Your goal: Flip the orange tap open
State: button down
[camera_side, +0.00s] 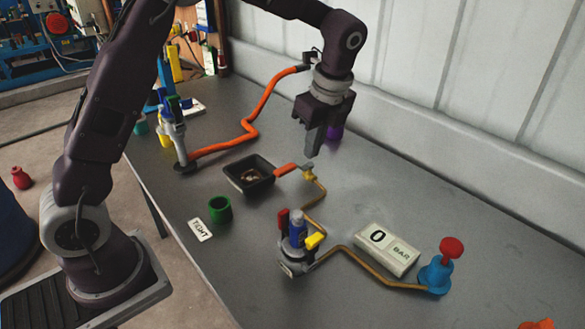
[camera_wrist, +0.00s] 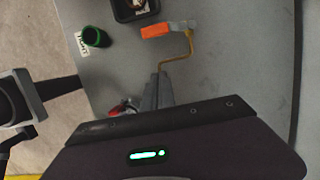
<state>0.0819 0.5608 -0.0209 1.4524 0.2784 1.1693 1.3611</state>
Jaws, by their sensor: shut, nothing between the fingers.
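The orange tap (camera_side: 286,169) is a small orange lever on a brass valve body, next to the black tray in the side view. It also shows in the wrist view as an orange lever (camera_wrist: 155,31), lying roughly sideways in the picture. A thin brass pipe (camera_side: 318,195) runs from it toward the blue canister. My gripper (camera_side: 313,153) points down, its fingers closed together and empty. It hangs above the table near the tap and appears apart from it. In the wrist view the shut fingers (camera_wrist: 157,90) show below the lever.
A black tray (camera_side: 240,182), a green cup (camera_side: 220,209) and a "TIGHT" card (camera_side: 200,230) lie left of the tap. An orange hose (camera_side: 222,147) runs behind.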

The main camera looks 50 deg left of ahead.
aim_at(295, 169)
jog(key=shift+f, duration=0.1)
jog(key=a+f, duration=0.6)
jog(key=f, duration=0.3)
jog(key=shift+a+f, duration=0.2)
jog(key=shift+f, duration=0.05)
jog(key=shift+a, duration=0.1)
